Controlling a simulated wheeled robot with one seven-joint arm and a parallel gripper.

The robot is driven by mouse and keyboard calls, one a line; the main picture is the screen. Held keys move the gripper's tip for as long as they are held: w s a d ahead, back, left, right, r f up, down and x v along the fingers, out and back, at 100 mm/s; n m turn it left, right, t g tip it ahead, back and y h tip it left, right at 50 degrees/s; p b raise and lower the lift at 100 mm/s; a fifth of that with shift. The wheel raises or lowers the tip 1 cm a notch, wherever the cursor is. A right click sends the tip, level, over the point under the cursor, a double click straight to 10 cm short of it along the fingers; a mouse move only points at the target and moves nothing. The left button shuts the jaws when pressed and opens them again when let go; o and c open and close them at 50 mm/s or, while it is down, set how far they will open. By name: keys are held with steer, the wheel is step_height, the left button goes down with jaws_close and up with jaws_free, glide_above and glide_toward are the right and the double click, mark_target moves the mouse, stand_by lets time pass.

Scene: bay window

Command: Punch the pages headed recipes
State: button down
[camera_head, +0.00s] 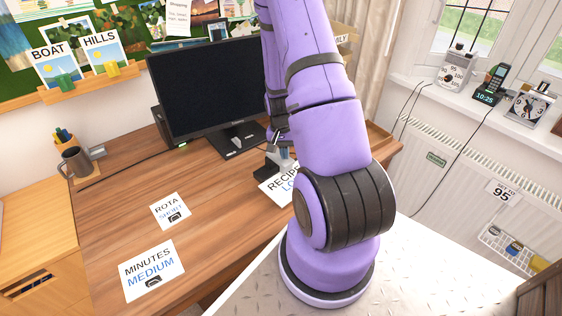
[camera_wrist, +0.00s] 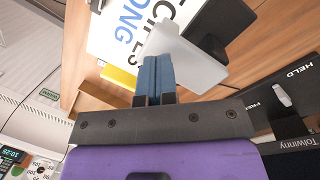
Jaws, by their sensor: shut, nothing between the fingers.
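The sheet headed RECIPES, with LONG in blue (camera_wrist: 120,30), lies on the desk; in the head view (camera_head: 268,188) my arm hides its right part. A device with a light grey, lever-like plate (camera_wrist: 205,70) and black parts (camera_wrist: 228,22), seemingly the punch, stands at the page's edge. It also shows in the head view (camera_head: 265,172), partly hidden. My gripper (camera_wrist: 155,62) is shut and empty, its blue fingertips over the grey plate. I cannot tell whether they touch it. Sheets headed ROTA, SHORT (camera_head: 170,209) and MINUTES, MEDIUM (camera_head: 152,268) lie to the left.
A monitor (camera_head: 205,88) stands close behind the device. Its base carries a small grey lever by HELD and FREE labels (camera_wrist: 283,95). A mug (camera_head: 75,162) and a pen holder are at the desk's left. A radiator panel reads SET TO 95 (camera_head: 503,191).

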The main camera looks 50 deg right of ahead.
steer(key=shift+s+f, duration=0.15)
steer(key=shift+f, duration=0.75)
steer(key=shift+r, duration=0.1)
stand_by(0.3)
steer(key=shift+w+r, duration=0.2)
steer(key=shift+r, duration=1.1)
steer(key=shift+w+r, duration=0.25)
steer(key=shift+r, duration=1.05)
steer(key=shift+w+r, duration=0.2)
steer(key=shift+r, duration=1.1)
